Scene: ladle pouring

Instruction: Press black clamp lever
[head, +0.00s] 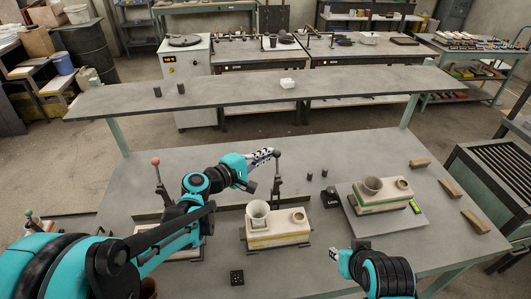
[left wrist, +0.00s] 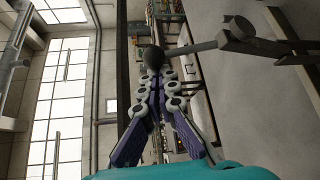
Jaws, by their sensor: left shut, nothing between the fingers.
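The black clamp lever (head: 277,182) stands upright behind the middle mould (head: 278,234), with a black ball knob on top. My left gripper (head: 264,154) reaches in from the left at knob height, its fingertips right beside the knob. In the left wrist view the left gripper (left wrist: 153,82) has its fingers brought together, with the dark knob (left wrist: 153,56) just beyond the tips. I cannot tell whether they touch. No object shows between the fingers. My right gripper (head: 336,256) is low at the front right, small and partly seen, away from the lever.
A red-knobbed lever (head: 155,162) stands to the left, partly behind my left arm. A funnel-like cup (head: 257,211) sits on the middle mould. Another mould (head: 380,197) stands on a plate at right, near wooden blocks (head: 475,221). A raised shelf (head: 230,96) crosses behind.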

